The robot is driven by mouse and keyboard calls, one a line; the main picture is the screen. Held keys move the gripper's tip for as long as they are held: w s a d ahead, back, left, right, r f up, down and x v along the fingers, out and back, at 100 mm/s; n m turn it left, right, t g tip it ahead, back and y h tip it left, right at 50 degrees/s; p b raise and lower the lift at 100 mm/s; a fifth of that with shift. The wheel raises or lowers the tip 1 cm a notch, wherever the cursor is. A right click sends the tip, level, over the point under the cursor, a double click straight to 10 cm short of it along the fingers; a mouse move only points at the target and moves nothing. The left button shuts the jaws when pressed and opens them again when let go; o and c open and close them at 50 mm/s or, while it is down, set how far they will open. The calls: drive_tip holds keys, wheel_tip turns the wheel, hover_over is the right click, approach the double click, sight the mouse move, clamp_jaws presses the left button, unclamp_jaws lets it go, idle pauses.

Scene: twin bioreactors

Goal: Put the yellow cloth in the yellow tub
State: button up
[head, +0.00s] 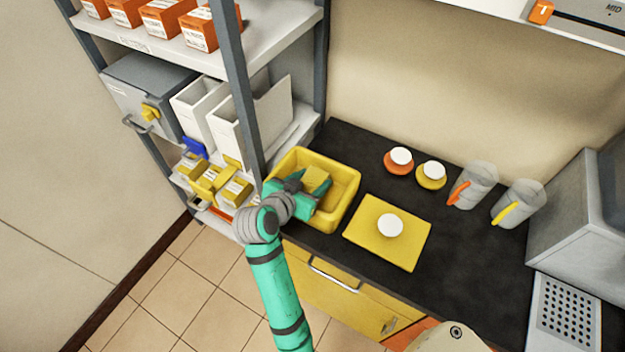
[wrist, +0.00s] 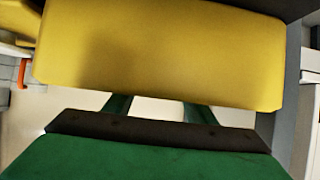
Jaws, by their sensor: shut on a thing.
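The yellow tub (head: 343,195) stands on the dark worktop, at its left end beside the shelf rack. My gripper (head: 312,190) is over the tub's opening in the head view and hides part of its inside. It is shut on the yellow cloth (head: 318,177), which shows as a small yellow block between the fingers. In the wrist view the cloth (wrist: 160,50) fills the upper part, held at the fingertips. I cannot tell how high the cloth is above the tub floor.
A yellow mat (head: 370,243) with a white-topped round item (head: 390,225) lies right of the tub. Orange and yellow round items and two clear jugs (head: 473,185) stand behind. The shelf rack's post (head: 238,100) rises close to the tub's left.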

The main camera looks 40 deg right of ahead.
drive_tip(key=shift+s+a+f, duration=0.1)
drive_tip(key=shift+f, duration=0.6)
drive_tip(key=o, duration=1)
drive_tip(key=shift+f, duration=0.15)
drive_tip(key=shift+r, duration=0.35)
drive_tip(key=v, duration=1.2)
drive_tip(key=shift+r, duration=0.45)
